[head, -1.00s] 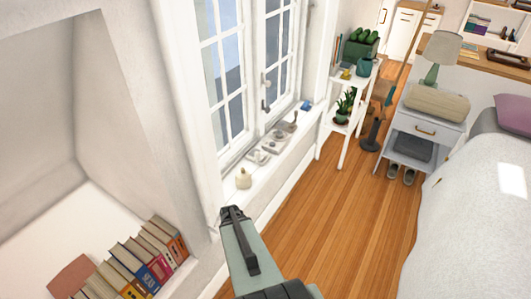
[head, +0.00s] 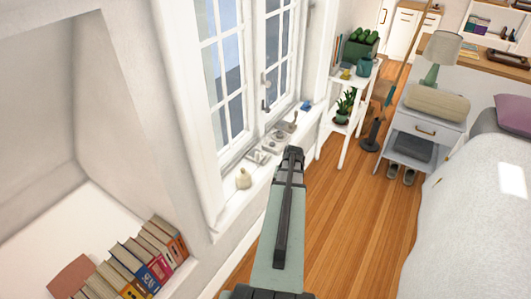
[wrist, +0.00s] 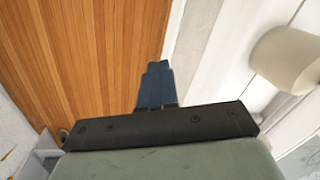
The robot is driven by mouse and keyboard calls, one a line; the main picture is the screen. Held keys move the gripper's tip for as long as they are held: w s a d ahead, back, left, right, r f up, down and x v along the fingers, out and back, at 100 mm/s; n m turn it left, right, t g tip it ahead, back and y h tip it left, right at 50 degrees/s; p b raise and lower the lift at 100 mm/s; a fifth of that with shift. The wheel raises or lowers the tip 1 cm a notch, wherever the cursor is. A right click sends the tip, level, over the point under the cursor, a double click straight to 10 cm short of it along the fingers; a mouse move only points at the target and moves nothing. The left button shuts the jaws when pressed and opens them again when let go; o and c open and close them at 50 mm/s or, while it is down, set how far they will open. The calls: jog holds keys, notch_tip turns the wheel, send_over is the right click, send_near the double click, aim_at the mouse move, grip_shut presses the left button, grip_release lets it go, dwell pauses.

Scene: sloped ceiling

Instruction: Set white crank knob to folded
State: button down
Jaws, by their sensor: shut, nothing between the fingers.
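Several small white and grey fittings (head: 257,157) stand in a row on the white window sill. They are too small to tell which is the white crank knob or how it is set. My gripper (head: 293,153) is shut and empty, reaching forward just right of the sill, by the far fittings in the picture. No contact with any fitting can be seen. In the wrist view my shut fingers (wrist: 155,85) point over the wooden floor, and the sill's edge runs to their right.
A cream rounded pot (head: 243,179) stands on the near sill; a cream object (wrist: 288,62) shows at the right of the wrist view. A blue item (head: 306,105) sits at the sill's far end. A white plant shelf (head: 345,125) stands beyond. Books (head: 150,262) lie lower left.

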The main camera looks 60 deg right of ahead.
aim_at(257, 157)
jog(key=s+d+r+t+h, duration=0.1)
jog(key=s+d+r+t, duration=0.1)
jog(key=d+r, duration=0.7)
jog(key=w+d+r+n+t+y, duration=0.1)
jog(key=w+d+r+n+t, duration=0.2)
jog(key=w+d+r+n, duration=0.1)
jog(key=shift+w+r+n, duration=0.45)
jog(key=shift+w+n, duration=0.55)
jog(key=shift+w, duration=0.65)
jog(key=shift+d, duration=0.1)
jog(key=x, duration=0.3)
jog(key=a+x, duration=0.1)
jog(key=x, duration=0.3)
jog(key=w+x, duration=0.1)
jog(key=x, duration=0.3)
jog(key=shift+a+r, duration=0.4)
jog(key=shift+r, duration=0.05)
jog(key=shift+w+a, duration=0.7)
jog(key=shift+w, duration=0.05)
